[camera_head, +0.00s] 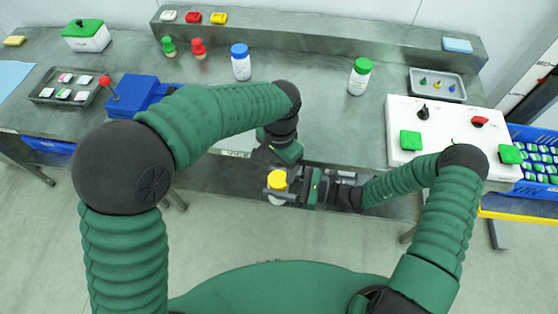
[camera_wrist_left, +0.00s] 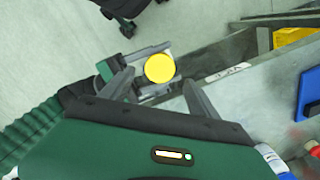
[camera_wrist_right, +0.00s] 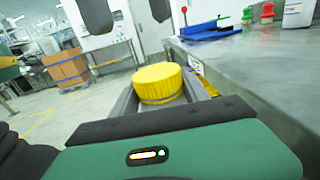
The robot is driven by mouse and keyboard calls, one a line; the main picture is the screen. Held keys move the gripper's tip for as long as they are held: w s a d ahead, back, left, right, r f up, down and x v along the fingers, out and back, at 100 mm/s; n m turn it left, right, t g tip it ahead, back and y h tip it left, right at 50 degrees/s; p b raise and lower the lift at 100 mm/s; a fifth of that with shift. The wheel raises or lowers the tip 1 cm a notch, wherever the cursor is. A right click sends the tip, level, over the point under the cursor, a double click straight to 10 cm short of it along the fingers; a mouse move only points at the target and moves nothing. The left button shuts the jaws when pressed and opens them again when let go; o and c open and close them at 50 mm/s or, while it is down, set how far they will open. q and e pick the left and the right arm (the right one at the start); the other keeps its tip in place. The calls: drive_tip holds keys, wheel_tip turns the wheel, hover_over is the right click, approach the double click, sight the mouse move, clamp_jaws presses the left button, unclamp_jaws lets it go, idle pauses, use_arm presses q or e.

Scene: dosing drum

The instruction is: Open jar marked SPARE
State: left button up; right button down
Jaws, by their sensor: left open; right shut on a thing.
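A jar with a ribbed yellow lid (camera_head: 277,180) is held in front of the bench edge by my right gripper (camera_head: 280,188). The lid faces up, and it fills the space between the fingers in the right wrist view (camera_wrist_right: 158,82). No SPARE marking is legible. My left gripper (camera_head: 258,166) is open and empty, close to the jar on its bench side. In the left wrist view the yellow lid (camera_wrist_left: 160,68) appears between and beyond the open fingers. A white jar with a blue lid (camera_head: 240,64) and one with a green lid (camera_head: 359,78) stand on the bench.
The steel bench (camera_head: 320,118) has a clear middle. A blue box (camera_head: 140,95) with a red-knobbed lever stands at left, near a tray (camera_head: 68,86). A white control panel (camera_head: 445,133) and a blue crate (camera_head: 535,160) are at right. A raised shelf (camera_head: 320,37) runs behind.

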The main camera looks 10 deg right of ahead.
sight(279, 178)
use_arm(q)
drive_tip(key=n, duration=0.2)
drive_tip(key=shift+w+d+r+n, duration=0.1)
drive_tip(key=shift+r+n, duration=0.25)
drive_tip(key=shift+n, duration=0.05)
drive_tip(key=shift+f, duration=0.3)
wheel_tip(279, 178, down, 7)
drive_tip(key=shift+f, duration=0.15)
drive_tip(key=shift+c, duration=0.3)
drive_tip(key=c, duration=1.4)
drive_tip(key=n, duration=0.6)
drive_tip(key=shift+n, duration=0.4)
